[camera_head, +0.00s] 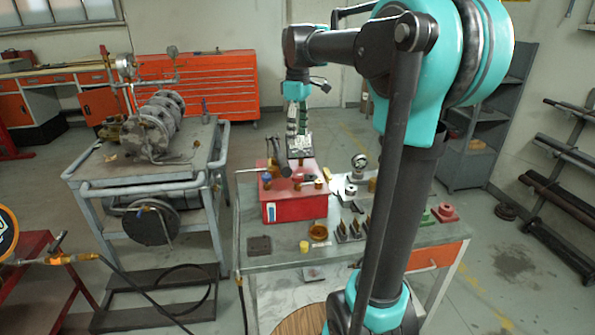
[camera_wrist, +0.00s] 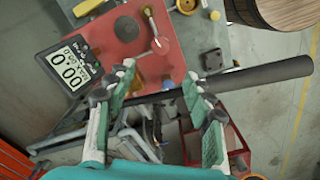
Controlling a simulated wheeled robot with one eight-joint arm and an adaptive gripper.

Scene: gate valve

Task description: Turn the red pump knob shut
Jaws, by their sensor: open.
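The red pump (camera_head: 295,208) is a box on the grey bench, and its red top also shows in the wrist view (camera_wrist: 105,48). My gripper (camera_head: 297,130) is above the pump, pointing down. In the wrist view its fingers (camera_wrist: 160,74) are apart and empty, with the red top beyond their tips, and apart from the disc. A dark pump handle (camera_head: 278,154) rises close by and crosses the wrist view (camera_wrist: 262,76).
The bench (camera_head: 285,243) holds small fittings and a round dial gauge (camera_head: 359,161). A grey cart (camera_head: 140,172) with machinery stands to the left. A wooden barrel (camera_wrist: 280,12) shows at the wrist view's upper right.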

